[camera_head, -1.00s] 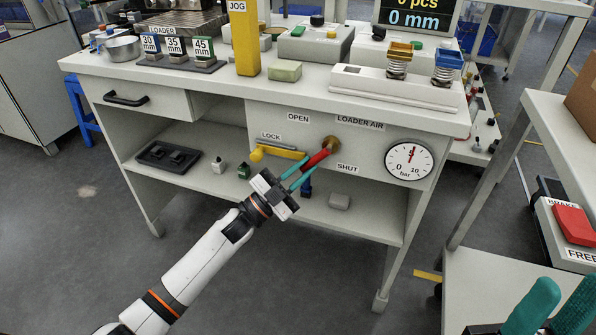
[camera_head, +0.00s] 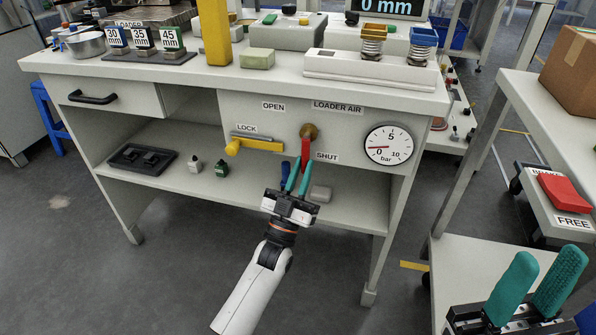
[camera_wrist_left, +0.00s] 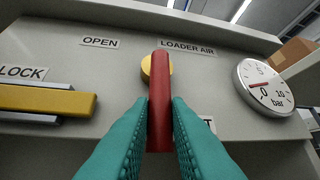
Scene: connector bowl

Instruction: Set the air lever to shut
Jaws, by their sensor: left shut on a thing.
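The red air lever (camera_head: 306,150) hangs from a brass pivot (camera_head: 309,131) on the bench's front panel. It points almost straight down, its lower end beside the SHUT label (camera_head: 327,157). My left gripper (camera_head: 295,178) is shut on the lever's lower part; in the left wrist view the teal fingers lie on both sides of the red lever (camera_wrist_left: 160,95). The OPEN label (camera_head: 273,106) is up and left of the pivot. The pressure gauge (camera_head: 388,145) needle points near 0. My right gripper (camera_head: 534,283) is at the lower right, its teal fingers apart with nothing between them.
A yellow lock bar (camera_head: 258,144) sits left of the lever. The shelf below holds a black tray (camera_head: 142,158), small bottles (camera_head: 221,168) and a grey block (camera_head: 320,193).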

